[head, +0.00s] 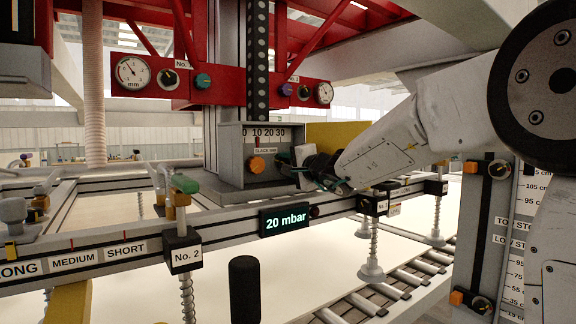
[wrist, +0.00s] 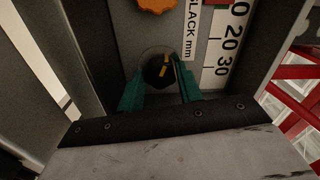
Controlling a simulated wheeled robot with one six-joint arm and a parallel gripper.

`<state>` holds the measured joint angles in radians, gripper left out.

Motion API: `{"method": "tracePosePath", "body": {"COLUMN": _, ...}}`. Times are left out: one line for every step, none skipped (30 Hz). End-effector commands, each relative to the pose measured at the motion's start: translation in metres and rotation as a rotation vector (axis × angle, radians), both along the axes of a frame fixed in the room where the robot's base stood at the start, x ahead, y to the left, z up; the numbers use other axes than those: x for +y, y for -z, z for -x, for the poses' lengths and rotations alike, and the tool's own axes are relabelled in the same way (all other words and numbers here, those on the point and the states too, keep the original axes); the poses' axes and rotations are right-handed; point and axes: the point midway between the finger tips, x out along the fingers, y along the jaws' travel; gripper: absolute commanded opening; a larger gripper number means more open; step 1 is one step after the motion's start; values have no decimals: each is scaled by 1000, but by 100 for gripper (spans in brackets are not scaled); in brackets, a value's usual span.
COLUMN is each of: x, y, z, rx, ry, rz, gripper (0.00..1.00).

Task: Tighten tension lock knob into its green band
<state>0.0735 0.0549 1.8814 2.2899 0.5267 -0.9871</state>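A dark round knob (wrist: 157,72) with a yellow mark sits on the grey front plate of the slack box (head: 228,160). I take it as the tension lock knob, but no label on it is readable. My gripper (head: 297,168) reaches this box from the right in the head view and hides the knob there. In the wrist view its two teal fingers (wrist: 159,82) stand on either side of the knob, with their tips close to its edges. I cannot tell whether they press on it. I see no clear green band around the knob; the fingers cover part of its surround.
An orange knob (head: 257,164) sits beside the work on the same plate, near the slack scale (head: 268,133). A rail with a 20 mbar display (head: 285,219) runs in front. The red gantry frame (head: 230,90) with dials is above. Suction cups (head: 372,270) hang below.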

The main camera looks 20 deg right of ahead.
Motion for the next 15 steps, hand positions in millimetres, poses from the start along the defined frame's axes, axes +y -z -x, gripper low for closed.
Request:
{"method": "tracePosePath", "body": {"x": 0, "y": 0, "z": 0, "rx": 1, "ry": 0, "rz": 0, "gripper": 13}}
{"method": "tracePosePath", "body": {"x": 0, "y": 0, "z": 0, "rx": 1, "ry": 0, "rz": 0, "gripper": 13}}
{"method": "tracePosePath", "body": {"x": 0, "y": 0, "z": 0, "rx": 1, "ry": 0, "rz": -1, "gripper": 13}}
{"method": "tracePosePath", "body": {"x": 0, "y": 0, "z": 0, "rx": 2, "ry": 0, "rz": -3, "gripper": 13}}
{"method": "tracePosePath", "body": {"x": 0, "y": 0, "z": 0, "rx": 4, "ry": 0, "rz": -10, "gripper": 13}}
{"method": "tracePosePath", "body": {"x": 0, "y": 0, "z": 0, "rx": 10, "ry": 0, "rz": -28, "gripper": 13}}
{"method": "tracePosePath", "body": {"x": 0, "y": 0, "z": 0, "rx": 16, "ry": 0, "rz": -47, "gripper": 13}}
{"method": "tracePosePath", "body": {"x": 0, "y": 0, "z": 0, "rx": 24, "ry": 0, "rz": -72, "gripper": 13}}
{"method": "tracePosePath", "body": {"x": 0, "y": 0, "z": 0, "rx": 37, "ry": 0, "rz": -111, "gripper": 13}}
{"method": "tracePosePath", "body": {"x": 0, "y": 0, "z": 0, "rx": 47, "ry": 0, "rz": -141, "gripper": 13}}
{"method": "tracePosePath", "body": {"x": 0, "y": 0, "z": 0, "rx": 57, "ry": 0, "rz": -171, "gripper": 13}}
{"method": "tracePosePath", "body": {"x": 0, "y": 0, "z": 0, "rx": 69, "ry": 0, "rz": -209, "gripper": 13}}
{"method": "tracePosePath", "body": {"x": 0, "y": 0, "z": 0, "rx": 77, "ry": 0, "rz": -235, "gripper": 13}}
{"method": "tracePosePath", "body": {"x": 0, "y": 0, "z": 0, "rx": 85, "ry": 1, "rz": -257, "gripper": 13}}
{"method": "tracePosePath", "body": {"x": 0, "y": 0, "z": 0, "rx": 93, "ry": 1, "rz": -283, "gripper": 13}}
